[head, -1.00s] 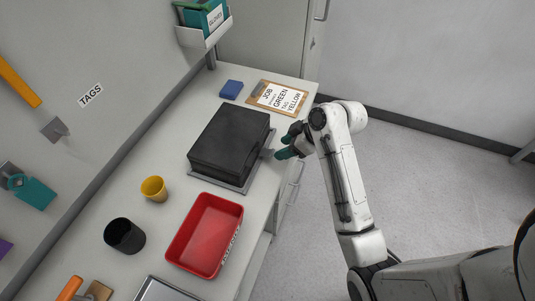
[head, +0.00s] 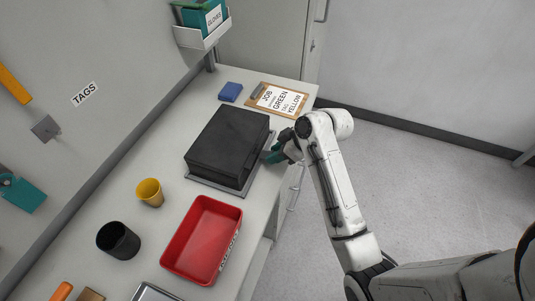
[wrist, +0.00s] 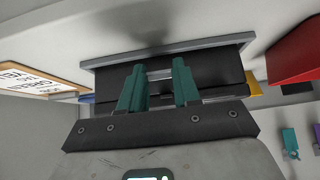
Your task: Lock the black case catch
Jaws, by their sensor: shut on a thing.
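The black case (head: 228,140) lies closed on a grey base plate (head: 215,187) on the bench. My gripper (head: 277,153) is at the case's right side, low against its front face. In the wrist view, the two teal fingers of my gripper (wrist: 158,75) point at the dark case face (wrist: 215,70), with a small gap between them. A light grey metal piece, apparently the catch (wrist: 160,74), shows between the fingers, and they are shut on it. The fingers hide part of the catch, and I cannot tell whether it is latched.
A red tray (head: 204,238), a yellow cup (head: 150,192) and a black cup (head: 118,241) stand nearer on the bench. A blue block (head: 230,92) and a clipboard (head: 278,99) lie beyond the case. The bench's right edge runs beneath my gripper.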

